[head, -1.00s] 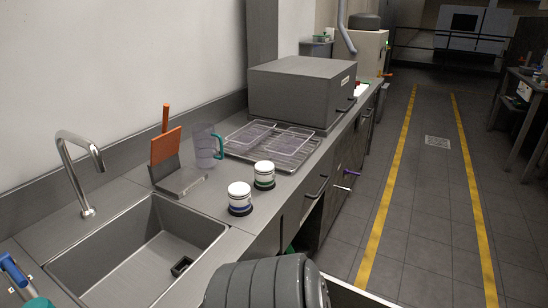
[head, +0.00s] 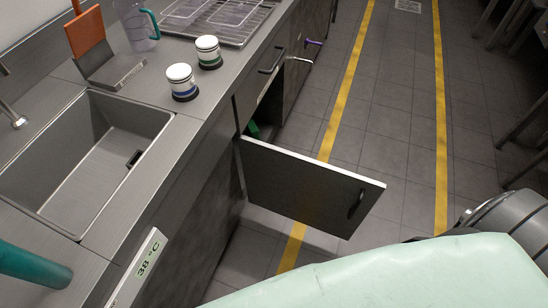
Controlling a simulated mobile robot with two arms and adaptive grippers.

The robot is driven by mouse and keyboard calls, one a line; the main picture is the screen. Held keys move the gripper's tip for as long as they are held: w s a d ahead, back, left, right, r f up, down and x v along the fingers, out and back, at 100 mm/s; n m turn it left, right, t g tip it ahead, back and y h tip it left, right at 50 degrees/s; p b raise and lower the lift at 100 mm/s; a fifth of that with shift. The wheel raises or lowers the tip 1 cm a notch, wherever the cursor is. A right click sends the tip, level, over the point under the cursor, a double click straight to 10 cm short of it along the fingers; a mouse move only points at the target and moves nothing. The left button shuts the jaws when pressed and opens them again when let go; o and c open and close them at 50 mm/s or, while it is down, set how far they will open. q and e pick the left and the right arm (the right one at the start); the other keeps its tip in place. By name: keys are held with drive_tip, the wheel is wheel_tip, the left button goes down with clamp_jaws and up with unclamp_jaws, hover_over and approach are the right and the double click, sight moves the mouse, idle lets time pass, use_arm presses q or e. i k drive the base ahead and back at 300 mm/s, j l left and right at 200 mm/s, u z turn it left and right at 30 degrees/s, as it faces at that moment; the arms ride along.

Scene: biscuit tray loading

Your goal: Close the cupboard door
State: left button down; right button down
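The cupboard door (head: 300,187) stands wide open. It juts out from the counter front over the floor, with a pale top edge and a dark handle (head: 356,204) near its free end. The cupboard opening (head: 262,115) is dark and only partly visible behind the door, with something green inside (head: 254,130). Neither of my grippers shows in the head view. A dark ribbed part of my arm shows at the lower right, apart from the door in the picture.
A sink (head: 85,160) is set in the counter. A pale green surface (head: 400,275) fills the bottom edge. The floor right of the door is clear.

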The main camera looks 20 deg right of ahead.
sight(335, 201)
drive_tip(key=z, duration=0.95)
